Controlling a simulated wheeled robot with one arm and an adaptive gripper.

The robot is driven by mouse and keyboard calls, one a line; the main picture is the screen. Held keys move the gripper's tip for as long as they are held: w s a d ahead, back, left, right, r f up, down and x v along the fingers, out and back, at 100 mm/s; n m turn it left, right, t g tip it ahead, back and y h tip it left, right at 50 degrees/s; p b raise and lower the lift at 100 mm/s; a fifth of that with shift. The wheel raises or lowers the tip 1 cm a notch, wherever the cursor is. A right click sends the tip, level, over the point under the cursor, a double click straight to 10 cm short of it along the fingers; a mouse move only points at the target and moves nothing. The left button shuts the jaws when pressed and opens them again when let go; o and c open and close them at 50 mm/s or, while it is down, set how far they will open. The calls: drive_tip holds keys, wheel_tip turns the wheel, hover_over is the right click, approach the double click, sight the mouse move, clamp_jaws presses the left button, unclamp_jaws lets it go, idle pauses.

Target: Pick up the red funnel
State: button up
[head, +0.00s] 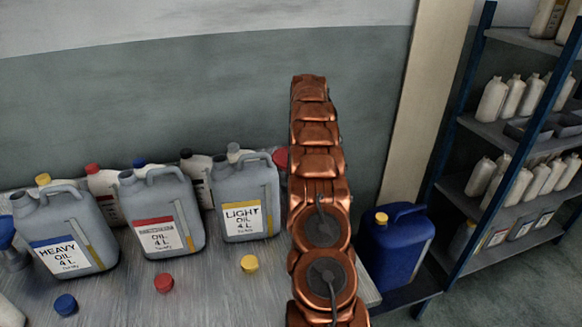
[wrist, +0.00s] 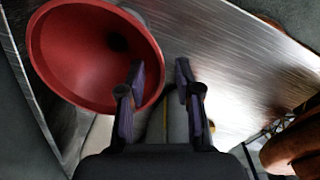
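The red funnel (wrist: 80,50) fills the upper left of the wrist view, its wide mouth facing the camera. In the head view only a small red part (head: 281,158), likely the funnel, shows beside my arm; the rest is hidden. My gripper (wrist: 161,80) is open and empty. Its left finger overlaps the funnel's mouth, and its right finger is outside the rim. The right part of the rim shows between the two fingers. I cannot tell whether a finger touches the funnel.
Grey oil jugs labelled heavy (head: 75,235), red-label (head: 160,215) and light (head: 247,200) stand on the metal table (head: 205,290). Loose blue (head: 65,304), red (head: 163,283) and yellow (head: 249,264) caps lie in front. A blue canister (head: 395,245) and shelf (head: 495,130) are at right.

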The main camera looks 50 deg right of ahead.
drive_tip(key=shift+c, duration=0.4)
clamp_jaws()
drive_tip(key=shift+r, duration=0.15)
